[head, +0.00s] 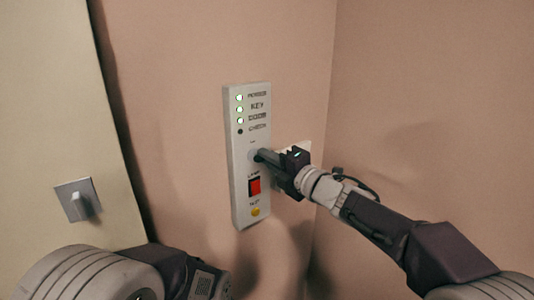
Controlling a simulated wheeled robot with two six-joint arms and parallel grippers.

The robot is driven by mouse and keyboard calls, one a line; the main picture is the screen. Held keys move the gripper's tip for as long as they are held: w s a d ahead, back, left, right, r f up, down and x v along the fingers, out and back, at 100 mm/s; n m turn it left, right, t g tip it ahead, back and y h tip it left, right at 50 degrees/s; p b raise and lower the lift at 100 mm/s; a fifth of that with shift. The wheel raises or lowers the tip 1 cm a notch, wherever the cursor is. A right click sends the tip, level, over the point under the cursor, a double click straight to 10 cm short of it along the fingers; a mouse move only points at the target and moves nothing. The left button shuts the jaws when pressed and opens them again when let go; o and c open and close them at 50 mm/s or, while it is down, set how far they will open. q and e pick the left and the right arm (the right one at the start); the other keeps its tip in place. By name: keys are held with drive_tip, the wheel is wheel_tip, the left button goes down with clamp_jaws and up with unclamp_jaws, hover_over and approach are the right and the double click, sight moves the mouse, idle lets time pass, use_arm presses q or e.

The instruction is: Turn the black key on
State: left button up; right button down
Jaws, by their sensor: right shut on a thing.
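A pale grey control panel (238,190) is fixed upright on the pinkish wall. It has a column of labelled lights: the top three (240,109) are lit green, and the lowest, marked CHECK (240,131), is dark. My right gripper (262,156) is at the round key switch (251,155) in the panel's middle, shut on the black key there. The fingers hide nearly all of the key, so its angle cannot be read. Part of my left arm shows at the bottom left, but its gripper is out of the picture.
Below the key switch are a red rocker switch (254,186) and a yellow button (255,211). A pale door (55,130) with a grey latch plate (70,187) stands at the left. A wall corner is close on the panel's right. A white plate shows partly behind my right gripper.

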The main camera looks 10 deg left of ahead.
drive_tip(key=shift+f+m+p, duration=0.15)
drive_tip(key=shift+m+p, duration=0.25)
drive_tip(key=shift+m, duration=0.7)
drive_tip(key=c, duration=1.6)
unclamp_jaws()
drive_tip(key=shift+o, duration=0.2)
drive_tip(key=shift+d, duration=0.15)
drive_tip(key=b+v, duration=0.1)
drive_tip(key=v, duration=0.7)
drive_tip(key=shift+s+d, duration=0.3)
